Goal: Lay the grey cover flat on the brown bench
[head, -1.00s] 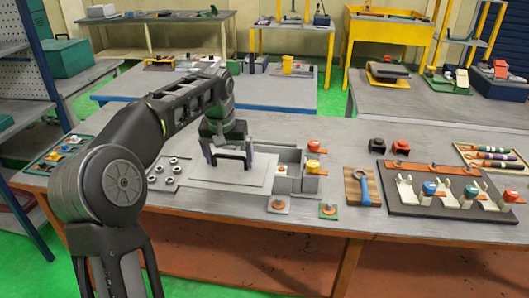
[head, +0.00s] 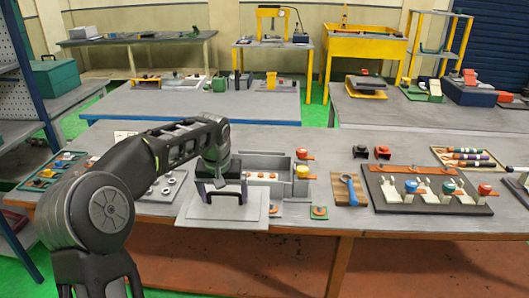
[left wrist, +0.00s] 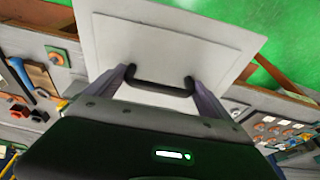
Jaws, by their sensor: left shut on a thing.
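The grey cover (head: 250,213) is a flat stepped plate with a black handle (head: 222,194). It also fills the upper middle of the left wrist view (left wrist: 170,45). My left gripper (head: 219,186) is shut on the handle, one finger at each end. The cover is near the front edge of the bench (head: 400,220), which has a grey top and reddish-brown front panels. The plate appears to reach past that edge, with green floor beside it in the wrist view. Whether it touches the bench top cannot be told. My right gripper is not in view.
An open grey box (head: 263,163) with orange-topped parts stands just behind the cover. A blue-handled tool on a wooden block (head: 347,190) and a dark fixture board (head: 425,190) lie to the right. Small rings (head: 167,185) lie left. Clear bench top shows beyond the box.

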